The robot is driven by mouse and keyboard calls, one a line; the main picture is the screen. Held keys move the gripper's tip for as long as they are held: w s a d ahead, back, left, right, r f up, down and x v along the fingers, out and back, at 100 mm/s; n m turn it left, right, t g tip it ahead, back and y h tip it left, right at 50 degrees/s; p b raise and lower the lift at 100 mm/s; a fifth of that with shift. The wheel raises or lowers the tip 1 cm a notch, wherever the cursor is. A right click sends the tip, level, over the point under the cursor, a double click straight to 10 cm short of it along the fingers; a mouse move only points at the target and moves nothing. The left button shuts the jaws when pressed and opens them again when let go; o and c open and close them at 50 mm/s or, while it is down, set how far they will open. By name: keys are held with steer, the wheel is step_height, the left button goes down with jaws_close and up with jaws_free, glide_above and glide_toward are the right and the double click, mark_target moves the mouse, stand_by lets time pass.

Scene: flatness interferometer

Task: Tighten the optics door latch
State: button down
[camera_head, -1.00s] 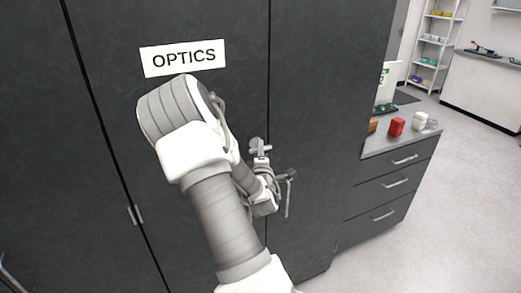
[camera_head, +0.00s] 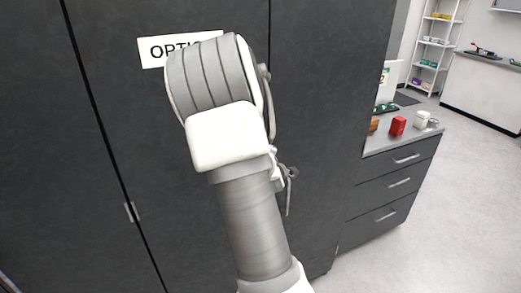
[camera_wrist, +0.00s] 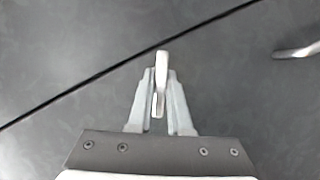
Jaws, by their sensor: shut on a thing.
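The dark optics cabinet door (camera_head: 320,120) fills the middle of the head view, with a white OPTICS sign (camera_head: 152,54) partly covered by my arm. In the wrist view, my gripper (camera_wrist: 160,92) is shut on a pale, narrow latch lever (camera_wrist: 162,62). The lever stands between the two fingers and its end sticks out past the tips. A dark door seam (camera_wrist: 110,70) runs diagonally behind it.
Another pale handle (camera_wrist: 297,50) shows at the right edge of the wrist view. A drawer unit (camera_head: 385,195) stands right of the cabinet, with a red item (camera_head: 398,125) and a white mug (camera_head: 422,119) on top. The floor (camera_head: 450,230) to the right is clear.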

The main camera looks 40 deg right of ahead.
steer(key=m+y+b, duration=0.1)
steer(key=m, duration=0.1)
steer(key=shift+d+m+y+b, duration=0.1)
steer(key=shift+m+y+b, duration=0.2)
steer(key=shift+m+b, duration=0.1)
steer(key=shift+r+m+y, duration=0.15)
steer(key=shift+m+y, duration=0.55)
steer(key=shift+m, duration=0.2)
steer(key=m+y+p, duration=0.1)
steer(key=m+p, duration=0.1)
steer(key=shift+p, duration=0.3)
steer(key=shift+m+y+p, duration=0.5)
steer(key=shift+m+p, duration=0.1)
steer(key=shift+p, duration=0.1)
steer(key=c, duration=0.9)
jaws_free()
steer(key=shift+o, duration=0.2)
